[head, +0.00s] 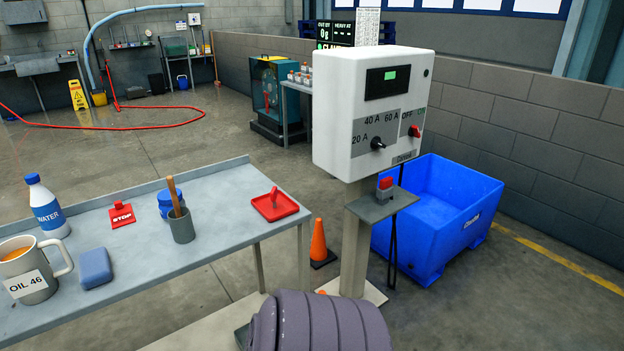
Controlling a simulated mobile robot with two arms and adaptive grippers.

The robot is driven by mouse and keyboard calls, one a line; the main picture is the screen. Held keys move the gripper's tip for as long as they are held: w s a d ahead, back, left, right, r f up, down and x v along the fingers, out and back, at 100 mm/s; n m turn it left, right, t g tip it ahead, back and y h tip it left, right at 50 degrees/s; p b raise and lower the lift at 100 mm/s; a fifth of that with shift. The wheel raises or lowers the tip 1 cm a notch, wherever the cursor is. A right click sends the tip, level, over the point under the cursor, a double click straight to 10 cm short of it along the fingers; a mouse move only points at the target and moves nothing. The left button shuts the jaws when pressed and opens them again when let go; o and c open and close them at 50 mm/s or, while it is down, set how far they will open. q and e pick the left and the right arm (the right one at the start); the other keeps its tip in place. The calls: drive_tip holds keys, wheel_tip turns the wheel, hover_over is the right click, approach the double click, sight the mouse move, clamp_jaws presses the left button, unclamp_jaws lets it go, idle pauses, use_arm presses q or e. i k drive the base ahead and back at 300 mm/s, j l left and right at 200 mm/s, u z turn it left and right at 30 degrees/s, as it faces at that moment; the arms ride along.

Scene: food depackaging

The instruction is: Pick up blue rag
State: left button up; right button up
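A small blue folded block with rounded edges (95,268), which looks like the blue rag, lies flat on the grey metal table (225,200) at the left. It is just right of the grey mug marked OIL 46 (30,277) and apart from it. Nothing touches it from above. Neither of my grippers is in view.
A water bottle (47,208), a red STOP tag (121,214), a blue container (167,205), a grey cup with a wooden handle (181,228) and a red tray (275,206) share the table. A control box (365,150) on a post and a blue bin (436,215) stand right.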

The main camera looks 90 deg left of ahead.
sight(95, 270)
drive_tip(key=l+u, duration=0.2)
drive_tip(key=u, duration=3.85)
drive_tip(key=i+j, duration=0.05)
drive_tip(key=j, duration=0.05)
